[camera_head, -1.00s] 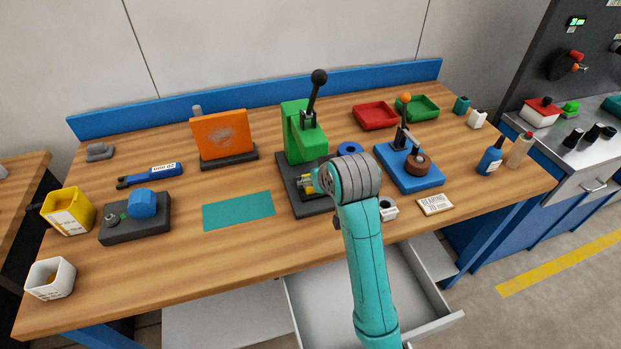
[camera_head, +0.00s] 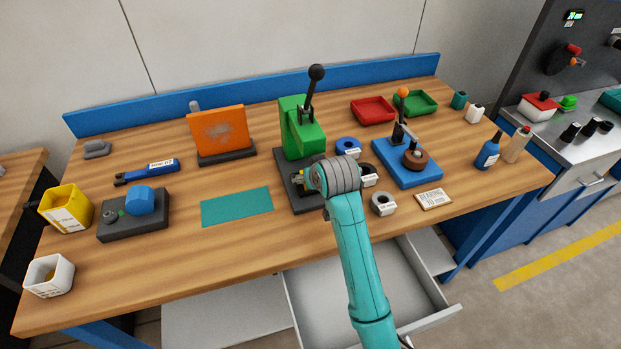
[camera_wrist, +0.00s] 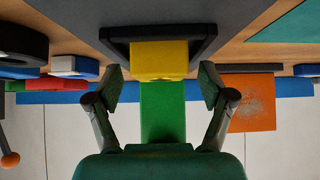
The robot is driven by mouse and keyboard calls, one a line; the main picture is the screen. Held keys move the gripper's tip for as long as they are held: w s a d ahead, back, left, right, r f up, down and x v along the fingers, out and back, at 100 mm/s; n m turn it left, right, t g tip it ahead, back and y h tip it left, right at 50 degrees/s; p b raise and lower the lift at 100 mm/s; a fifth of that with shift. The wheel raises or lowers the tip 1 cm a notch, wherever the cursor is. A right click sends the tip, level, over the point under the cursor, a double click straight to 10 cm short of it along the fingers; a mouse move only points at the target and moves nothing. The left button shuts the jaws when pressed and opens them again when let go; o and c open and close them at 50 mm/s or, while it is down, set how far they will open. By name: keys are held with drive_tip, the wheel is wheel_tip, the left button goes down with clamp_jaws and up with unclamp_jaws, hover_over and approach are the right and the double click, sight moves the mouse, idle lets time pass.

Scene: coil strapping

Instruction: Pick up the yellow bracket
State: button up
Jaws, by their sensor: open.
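The yellow bracket (camera_wrist: 160,58) shows in the wrist view as a yellow block at the dark base of the green press (camera_wrist: 162,108). My gripper (camera_wrist: 161,84) is open, with one finger on each side of the bracket's line and a visible gap to both sides. I cannot tell whether the bracket lies fully between the fingertips. In the camera_head view, my gripper (camera_head: 308,178) is low over the black base of the green press (camera_head: 300,130), and my wrist hides most of the bracket there.
A teal mat (camera_head: 237,207) lies left of the press. An orange plate (camera_head: 217,132) stands behind it. A blue fixture (camera_head: 418,172) and small rolls (camera_head: 383,204) are right of my wrist. An open drawer (camera_head: 385,285) is below the front edge.

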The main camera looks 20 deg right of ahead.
drive_tip(key=c, duration=1.5)
drive_tip(key=shift+s+r, duration=0.1)
drive_tip(key=shift+r, duration=0.05)
